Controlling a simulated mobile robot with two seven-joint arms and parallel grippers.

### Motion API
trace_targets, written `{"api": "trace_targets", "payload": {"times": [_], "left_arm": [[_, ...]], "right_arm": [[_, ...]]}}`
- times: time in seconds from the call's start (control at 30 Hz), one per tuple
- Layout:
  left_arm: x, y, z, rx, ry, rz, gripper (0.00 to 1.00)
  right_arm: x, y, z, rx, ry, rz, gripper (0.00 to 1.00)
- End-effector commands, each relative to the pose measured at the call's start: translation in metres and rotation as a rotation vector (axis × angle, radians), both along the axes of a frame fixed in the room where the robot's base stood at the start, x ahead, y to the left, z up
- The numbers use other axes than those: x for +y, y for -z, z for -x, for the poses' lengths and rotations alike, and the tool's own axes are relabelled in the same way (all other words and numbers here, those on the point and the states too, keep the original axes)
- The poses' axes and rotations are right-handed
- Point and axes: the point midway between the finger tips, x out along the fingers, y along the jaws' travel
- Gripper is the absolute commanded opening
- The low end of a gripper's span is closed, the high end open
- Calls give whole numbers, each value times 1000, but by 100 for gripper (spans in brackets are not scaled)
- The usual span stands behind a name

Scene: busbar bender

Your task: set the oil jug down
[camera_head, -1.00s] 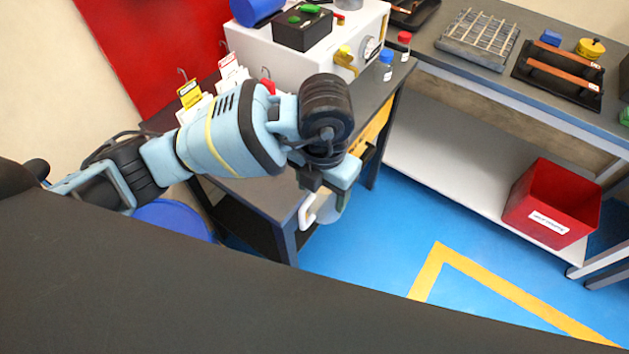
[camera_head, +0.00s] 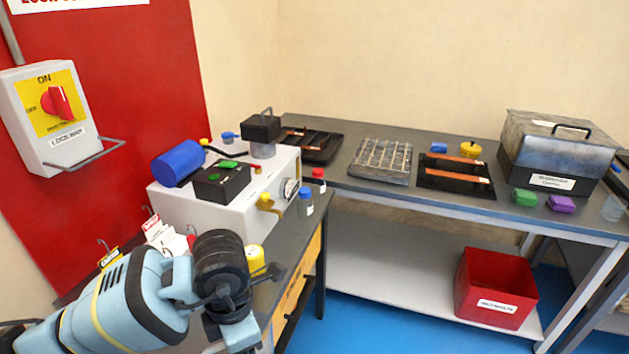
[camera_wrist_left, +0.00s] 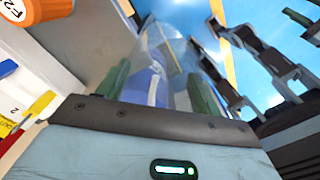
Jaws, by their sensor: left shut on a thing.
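The oil jug (camera_wrist_left: 168,45) is a clear, see-through vessel in the left wrist view. My left gripper (camera_wrist_left: 160,86) is shut on it, with a green finger on either side. In the head view my left wrist is low, at the front part of the near bench (camera_head: 290,240). The jug and fingertips cannot be made out there, hidden by the wrist or below the frame. Whether the jug touches any surface cannot be told. My right gripper is not in view.
The white machine (camera_head: 225,195) fills the bench behind my wrist. A yellow container (camera_head: 254,260), a blue-capped bottle (camera_head: 306,203) and a red-capped bottle (camera_head: 318,181) stand nearby. Tags (camera_head: 165,235) hang at the left. A red bin (camera_head: 496,288) is on the far table's lower shelf.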

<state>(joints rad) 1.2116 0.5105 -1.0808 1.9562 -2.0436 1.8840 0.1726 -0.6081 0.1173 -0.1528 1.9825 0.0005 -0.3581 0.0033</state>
Motion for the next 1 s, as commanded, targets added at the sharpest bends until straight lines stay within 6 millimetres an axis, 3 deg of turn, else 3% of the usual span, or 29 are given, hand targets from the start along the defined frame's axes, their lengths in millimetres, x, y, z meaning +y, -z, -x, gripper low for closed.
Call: {"api": "trace_targets", "payload": {"times": [1.0], "left_arm": [[66, -32, 17, -2, 1410, -1, 42]], "right_arm": [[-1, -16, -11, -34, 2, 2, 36]]}}
